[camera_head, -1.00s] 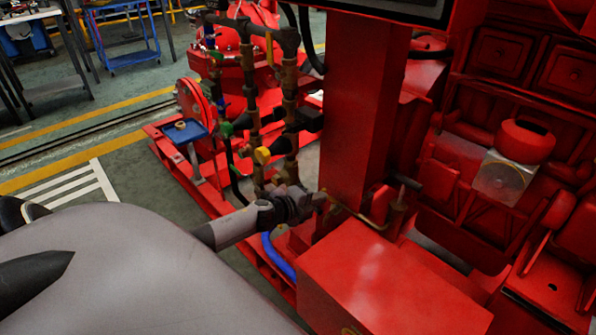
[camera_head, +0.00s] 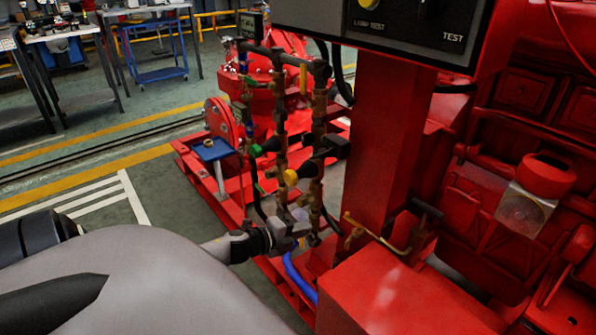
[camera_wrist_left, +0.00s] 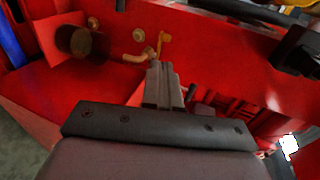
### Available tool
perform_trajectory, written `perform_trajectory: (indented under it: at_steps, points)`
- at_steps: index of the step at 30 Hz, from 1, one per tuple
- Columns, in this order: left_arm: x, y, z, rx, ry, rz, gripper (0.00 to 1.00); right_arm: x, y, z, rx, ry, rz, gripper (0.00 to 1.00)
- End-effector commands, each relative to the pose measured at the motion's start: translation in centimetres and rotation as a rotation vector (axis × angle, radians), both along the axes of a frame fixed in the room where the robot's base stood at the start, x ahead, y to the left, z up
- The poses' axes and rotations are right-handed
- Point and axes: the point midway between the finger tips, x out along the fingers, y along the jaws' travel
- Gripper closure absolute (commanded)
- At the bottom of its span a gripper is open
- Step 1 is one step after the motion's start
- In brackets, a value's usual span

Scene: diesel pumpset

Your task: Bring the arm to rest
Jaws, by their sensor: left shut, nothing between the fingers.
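My left arm comes in from the left in the head view, and its gripper (camera_head: 300,230) is beside the lower end of the brass and dark pipework. In the left wrist view the two fingers (camera_wrist_left: 163,72) are together with nothing between them. They point toward the red frame, where a brass fitting (camera_wrist_left: 138,58) with a small yellow lever shows. I cannot tell from the views whether the fingertips touch anything. My right gripper is not in view.
A red column (camera_head: 375,150) carries a control panel (camera_head: 400,22). A red box (camera_head: 385,300) stands below it, with a thin brass pipe (camera_head: 375,236) above. Pipework with a yellow knob (camera_head: 291,177) is close behind the gripper. Open floor (camera_head: 165,195) lies to the left.

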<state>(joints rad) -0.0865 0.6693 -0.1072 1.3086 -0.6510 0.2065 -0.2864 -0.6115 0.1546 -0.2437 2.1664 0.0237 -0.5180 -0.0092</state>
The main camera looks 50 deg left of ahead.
Motion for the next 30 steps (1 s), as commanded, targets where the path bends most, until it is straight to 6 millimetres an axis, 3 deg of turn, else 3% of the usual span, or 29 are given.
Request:
perform_trajectory:
  at_steps: [6, 24, 30]
  points:
    - [-0.9, 0.3, 0.4, 0.000, -0.001, 0.000, 1.00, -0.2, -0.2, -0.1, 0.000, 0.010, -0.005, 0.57]
    - [-0.9, 0.3, 0.3, -0.001, -0.001, 0.001, 1.00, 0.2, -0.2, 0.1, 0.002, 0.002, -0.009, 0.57]
    - [-1.2, -1.3, 0.3, -0.072, 0.004, 0.079, 1.00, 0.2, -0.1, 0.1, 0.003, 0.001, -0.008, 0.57]
